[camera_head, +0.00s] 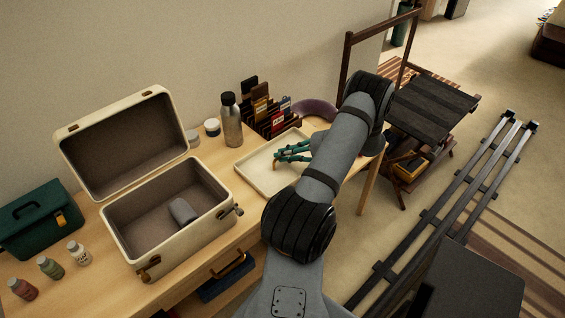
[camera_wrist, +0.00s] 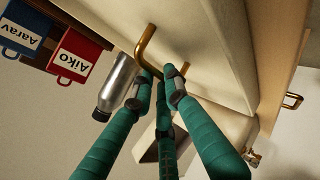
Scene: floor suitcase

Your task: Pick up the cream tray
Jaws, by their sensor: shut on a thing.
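The cream tray (camera_head: 262,184) is a shallow rectangular tray at the right part of the table in the head view. Its pale surface also fills the upper middle of the wrist view (camera_wrist: 216,35). A brass handle (camera_wrist: 146,42) stands at the tray's edge. My gripper (camera_head: 277,157) has teal fingers and reaches over the tray from the right. In the wrist view its fingertips (camera_wrist: 168,73) are closed around the brass handle. My arm hides the tray's right part in the head view. I cannot tell whether the tray is clear of the table.
An open cream suitcase (camera_head: 117,218) with a grey item inside stands left of the tray. A metal bottle (camera_head: 232,128) and a rack with name tags (camera_head: 268,122) stand behind it. A green box (camera_head: 40,221) and small jars are at far left. A dark stool (camera_head: 432,105) stands right.

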